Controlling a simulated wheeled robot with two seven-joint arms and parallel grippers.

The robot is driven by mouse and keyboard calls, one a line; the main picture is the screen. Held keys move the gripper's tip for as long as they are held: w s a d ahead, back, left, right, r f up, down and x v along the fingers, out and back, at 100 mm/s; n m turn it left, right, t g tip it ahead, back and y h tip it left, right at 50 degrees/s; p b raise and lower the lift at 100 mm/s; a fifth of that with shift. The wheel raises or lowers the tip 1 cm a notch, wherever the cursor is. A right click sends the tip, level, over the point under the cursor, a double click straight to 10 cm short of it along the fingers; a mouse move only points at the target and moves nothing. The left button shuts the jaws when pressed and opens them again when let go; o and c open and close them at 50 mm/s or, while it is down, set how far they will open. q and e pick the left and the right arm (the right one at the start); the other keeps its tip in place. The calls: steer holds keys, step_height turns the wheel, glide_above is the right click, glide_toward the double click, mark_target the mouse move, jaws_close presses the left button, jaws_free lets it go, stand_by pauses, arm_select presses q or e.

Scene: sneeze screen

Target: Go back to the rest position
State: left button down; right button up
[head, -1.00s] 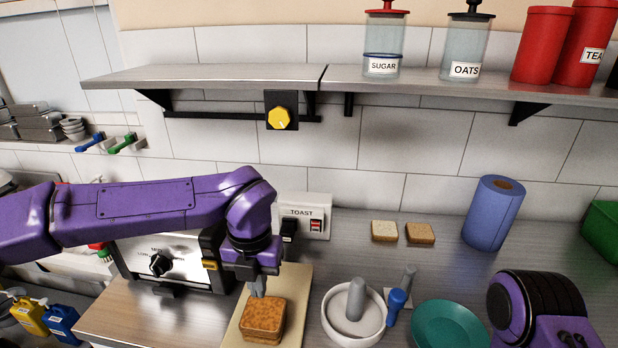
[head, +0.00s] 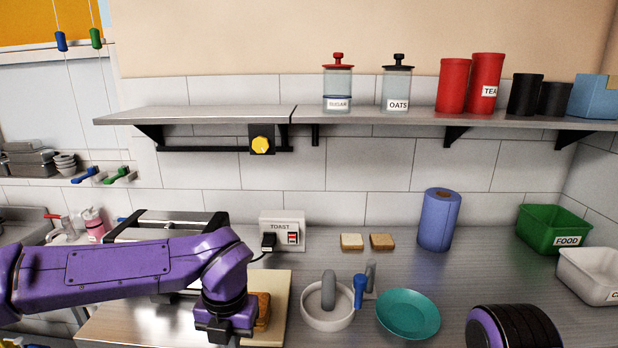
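My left arm comes in from the left, with its purple wrist and black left gripper (head: 224,330) low in the picture, over the left part of the cutting board (head: 280,300). The gripper's fingers are cut off or hidden at the bottom edge, so I cannot see whether they are open or shut. A piece of brown toast (head: 263,311) lies on the board, partly hidden behind the gripper. Of my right arm only a dark, ribbed purple joint shows at the bottom right; its gripper is out of view.
A white mortar with a grey pestle (head: 316,318), a teal plate (head: 408,315) and two bread slices (head: 352,241) (head: 382,241) are on the counter. A blue paper roll (head: 438,220) and green FOOD bin (head: 552,228) stand right. The toaster (head: 165,226) is behind my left arm. A shelf (head: 400,118) runs above.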

arm_select(q)
steer(key=s+a+f+m+t+y+b, duration=0.1)
steer(key=a+f+m+y, duration=0.15)
steer(key=f, duration=0.55)
steer(key=s+a+f+m+t+y+b, duration=0.1)
steer(key=s+a+f+m, duration=0.2)
steer(key=f, duration=0.5)
steer(key=a+f+m+t+y+b, duration=0.1)
steer(key=a+f+m+y, duration=0.15)
steer(key=f+m, duration=0.4)
steer(key=s+a+f+m+h+b, duration=0.1)
steer(key=s+a+f+m, duration=0.3)
steer(key=s+f+m, duration=0.3)
steer(key=s+a+f+m+h+b, duration=0.1)
steer(key=s+a+f+m, duration=0.3)
steer(key=s+f+m, duration=0.4)
steer(key=s+m+h, duration=0.1)
steer(key=s, duration=0.3)
steer(key=shift+s+a+f, duration=0.15)
steer(key=shift+a+f, duration=0.05)
steer(key=shift+a, duration=0.05)
arm_select(e)
steer(key=f, duration=0.2)
steer(key=w+f, duration=0.1)
steer(key=f, duration=0.2)
steer(key=shift+f, duration=0.3)
steer(key=shift+a, duration=0.1)
